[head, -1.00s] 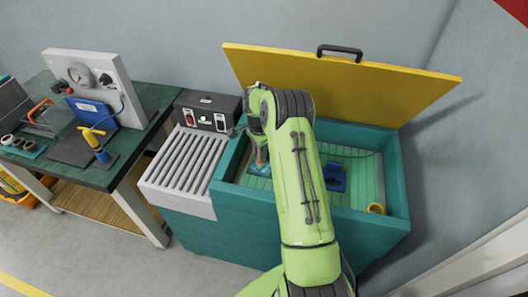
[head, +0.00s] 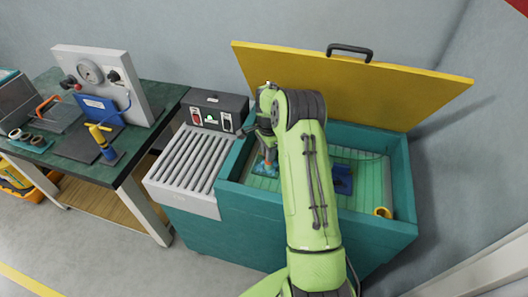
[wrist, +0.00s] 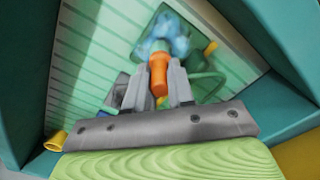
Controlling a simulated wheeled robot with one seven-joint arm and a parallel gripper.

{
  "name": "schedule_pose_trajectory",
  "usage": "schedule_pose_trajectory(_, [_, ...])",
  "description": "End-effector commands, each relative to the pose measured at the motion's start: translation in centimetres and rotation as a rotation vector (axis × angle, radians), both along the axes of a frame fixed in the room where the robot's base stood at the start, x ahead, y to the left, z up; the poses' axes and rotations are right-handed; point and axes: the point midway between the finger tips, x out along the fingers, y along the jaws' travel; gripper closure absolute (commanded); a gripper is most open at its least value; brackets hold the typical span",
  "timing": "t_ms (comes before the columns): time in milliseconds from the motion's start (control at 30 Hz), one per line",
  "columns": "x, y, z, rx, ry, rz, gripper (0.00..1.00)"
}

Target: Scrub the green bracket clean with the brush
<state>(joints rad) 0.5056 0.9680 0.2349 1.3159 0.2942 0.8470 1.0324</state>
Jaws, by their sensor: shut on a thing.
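My gripper (wrist: 158,84) is shut on the orange handle of the brush (wrist: 159,72), pointing down into the teal basin. The brush's lower end meets a pale blue, lumpy mass (wrist: 168,34); I cannot tell whether this is bristles or foam. The green bracket (wrist: 208,84) shows partly behind the fingers in the wrist view, near the brush's working end. Whether the brush touches it is unclear.
The teal basin (head: 402,185) has walls all round and a raised yellow lid (head: 350,85) behind. A dark blue block (head: 342,180) and a yellow ring (head: 383,212) lie inside, right of my arm. A ribbed grey drainboard (head: 188,165) and black control box (head: 215,111) are left.

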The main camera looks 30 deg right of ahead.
Motion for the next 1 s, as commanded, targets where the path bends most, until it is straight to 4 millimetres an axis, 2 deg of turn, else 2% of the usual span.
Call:
schedule_pose_trajectory(200, [-1.6,-1.4,-0.3,0.000,0.003,-0.004,1.00])
schedule_pose_trajectory(333, [-1.8,-1.5,-0.2,0.000,0.004,-0.002,1.00])
schedule_pose_trajectory(1000, [1.8,1.7,0.2,0.001,0.001,0.002,1.00])
